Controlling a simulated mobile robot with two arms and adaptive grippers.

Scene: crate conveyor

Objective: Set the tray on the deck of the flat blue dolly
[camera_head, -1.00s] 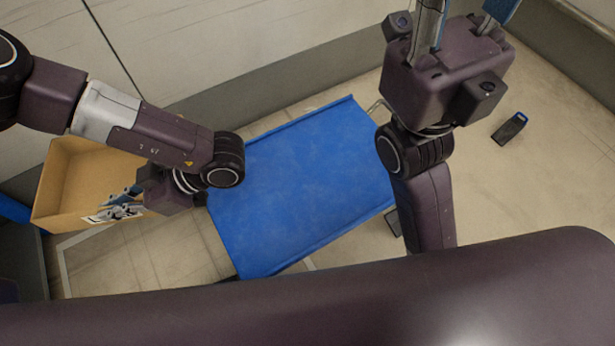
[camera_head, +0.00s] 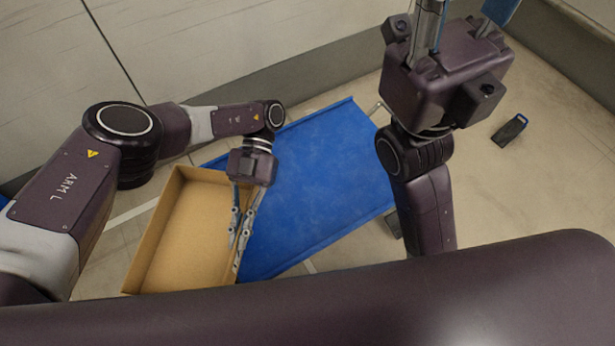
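The tray is an open, empty-looking tan box (camera_head: 152,232) at the left of the head view. It overlaps the left part of the flat blue dolly (camera_head: 325,180) in the picture; I cannot tell whether it touches the deck. My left gripper (camera_head: 239,240) points down at the tray's right wall, with its fingers close together on that wall. My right gripper (camera_head: 465,10) points to the top edge of the picture. Its fingers are spread apart with nothing between them, and their tips are cut off.
A small dark object with a blue loop (camera_head: 510,130) lies on the floor at the right. A pale wall (camera_head: 230,45) runs along the back. Most of the dolly's deck is bare. My own body hides the near side.

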